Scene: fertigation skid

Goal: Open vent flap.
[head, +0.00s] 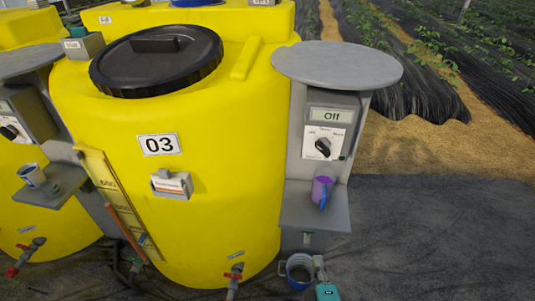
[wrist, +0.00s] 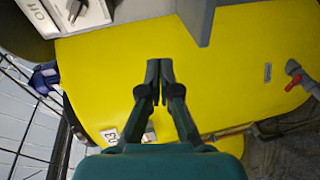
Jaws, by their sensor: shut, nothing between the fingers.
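I cannot pick out a part that is clearly the vent flap in either view. The yellow tank marked 03 (head: 225,150) stands in the middle of the head view, with a round black lid (head: 155,68) closed on its top. A small white and orange labelled box (head: 172,184) is on its front. My gripper (wrist: 159,68) is in the wrist view, its dark fingers together and empty, in front of the yellow tank wall (wrist: 245,60).
A grey stand carries an Off display, a rotary knob (head: 323,147) and a purple mug (head: 321,189) on its shelf. A red valve (head: 235,271) is low on the tank. A round container (head: 299,270) and a teal device (head: 327,291) are at the bottom. The floor at right is clear.

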